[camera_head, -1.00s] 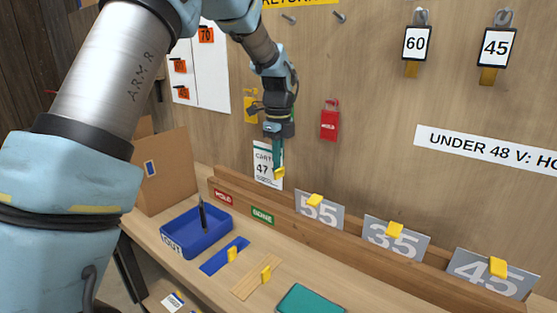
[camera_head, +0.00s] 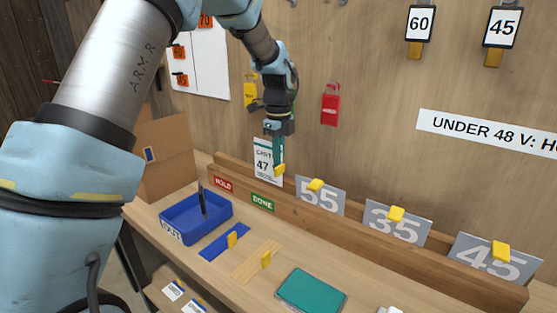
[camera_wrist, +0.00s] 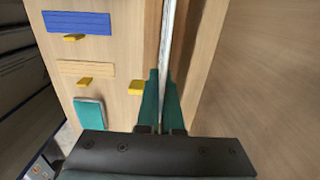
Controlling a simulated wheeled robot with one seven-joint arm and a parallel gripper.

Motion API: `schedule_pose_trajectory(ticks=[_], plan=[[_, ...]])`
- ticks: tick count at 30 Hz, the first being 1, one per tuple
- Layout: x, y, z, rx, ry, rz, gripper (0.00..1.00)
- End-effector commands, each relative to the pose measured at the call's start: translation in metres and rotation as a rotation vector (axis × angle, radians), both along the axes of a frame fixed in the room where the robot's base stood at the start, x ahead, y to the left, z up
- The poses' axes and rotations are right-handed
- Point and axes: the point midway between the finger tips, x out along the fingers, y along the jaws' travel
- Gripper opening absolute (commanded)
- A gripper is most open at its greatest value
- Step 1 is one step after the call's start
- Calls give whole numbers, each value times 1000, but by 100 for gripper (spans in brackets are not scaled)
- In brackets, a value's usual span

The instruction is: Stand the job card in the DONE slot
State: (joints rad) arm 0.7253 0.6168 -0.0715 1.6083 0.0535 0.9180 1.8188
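The white job card (camera_head: 263,158), marked CART 47, is upright above the DONE end of the wooden rack. My gripper (camera_head: 279,160) is shut on the card's right side, with its teal fingers pointing down. In the wrist view the card (camera_wrist: 169,30) shows edge-on as a thin pale strip between the fingers (camera_wrist: 160,95). A yellow tab (camera_head: 280,170) shows at the fingertips. The green DONE label (camera_head: 262,202) is on the rack's front, just below the card. The card's lower edge is at the rack's groove; I cannot tell whether it is inside.
The red HOLD label (camera_head: 223,184) is left of DONE. Grey plates 55 (camera_head: 322,200), 35 (camera_head: 385,226) and 45 (camera_head: 478,268) stand in the rack to the right. A blue OUT tray (camera_head: 185,226) and a teal pad (camera_head: 311,291) lie in front. Red HOLD tag (camera_head: 331,104) hangs behind.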

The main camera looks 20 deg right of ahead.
Motion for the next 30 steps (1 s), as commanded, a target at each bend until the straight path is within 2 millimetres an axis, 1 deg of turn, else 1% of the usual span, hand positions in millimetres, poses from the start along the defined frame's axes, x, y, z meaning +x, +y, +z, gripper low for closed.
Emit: schedule_pose_trajectory(ticks=[30], plan=[[0,0,-28,0,0,0,0]])
